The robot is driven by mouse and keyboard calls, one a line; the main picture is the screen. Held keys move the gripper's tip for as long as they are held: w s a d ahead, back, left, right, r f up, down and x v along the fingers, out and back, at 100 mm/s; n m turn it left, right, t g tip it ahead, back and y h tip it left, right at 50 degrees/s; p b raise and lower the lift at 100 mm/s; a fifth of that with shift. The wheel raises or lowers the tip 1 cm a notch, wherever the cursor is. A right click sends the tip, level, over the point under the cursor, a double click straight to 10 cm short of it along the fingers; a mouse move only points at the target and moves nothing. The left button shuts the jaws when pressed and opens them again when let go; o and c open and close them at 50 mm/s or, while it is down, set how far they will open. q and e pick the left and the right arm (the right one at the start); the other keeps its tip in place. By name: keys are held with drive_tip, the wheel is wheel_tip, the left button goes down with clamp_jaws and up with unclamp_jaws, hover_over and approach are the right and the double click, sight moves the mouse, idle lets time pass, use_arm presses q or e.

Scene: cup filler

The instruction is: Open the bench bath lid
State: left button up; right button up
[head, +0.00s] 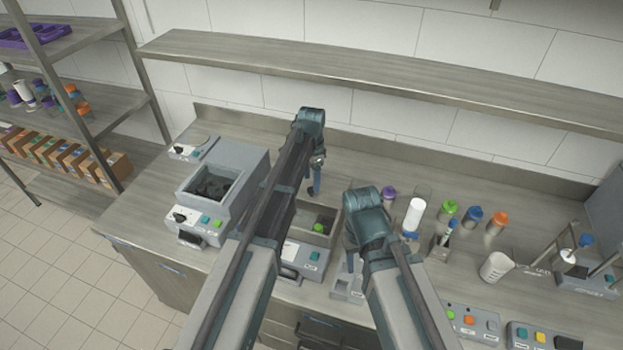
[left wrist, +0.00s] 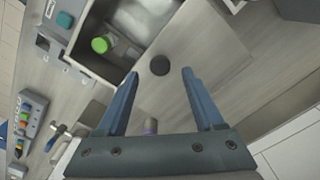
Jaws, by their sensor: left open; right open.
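The bench bath (head: 303,259) stands mid-bench, a grey box with a control panel in front; part of its inside shows, with a green-capped item (head: 319,226) in it. In the left wrist view, a flat panel with a round dark knob (left wrist: 160,65), seemingly the lid (left wrist: 190,50), lies beside the uncovered part of the bath (left wrist: 84,62). My left gripper (head: 314,186) is open above it; in the left wrist view its fingertips (left wrist: 160,74) show on either side of the knob, apart from it. My right gripper (head: 351,262) is open, right of the bath, partly hidden by its arm.
A grey device (head: 205,220) with dark contents stands left of the bath. A shelf (head: 350,75) runs above the bench.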

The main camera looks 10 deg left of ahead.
use_arm(q)
wheel_tip(320, 180, up, 10)
drive_tip(key=p, duration=0.9)
drive_tip(key=shift+r, duration=0.15)
use_arm(e)
wheel_tip(320, 180, up, 10)
drive_tip(key=shift+r, duration=0.15)
use_arm(q)
drive_tip(key=s+d+f+n+b, duration=0.1)
drive_tip(key=s+f+n+b, duration=0.1)
drive_tip(key=s+f+b, duration=0.3)
drive_tip(key=s+d+f+n+b, duration=0.1)
drive_tip(key=s+f+n+b, duration=0.2)
drive_tip(key=s, duration=1)
drive_tip(key=s+d+f+n+y+b, duration=0.1)
drive_tip(key=s+d+f+n+b, duration=0.1)
drive_tip(key=s+f+b, duration=0.6)
drive_tip(key=shift+s+f, duration=0.25)
drive_tip(key=shift+s, duration=0.55)
use_arm(e)
wheel_tip(320, 180, down, 17)
drive_tip(key=shift+r, duration=0.15)
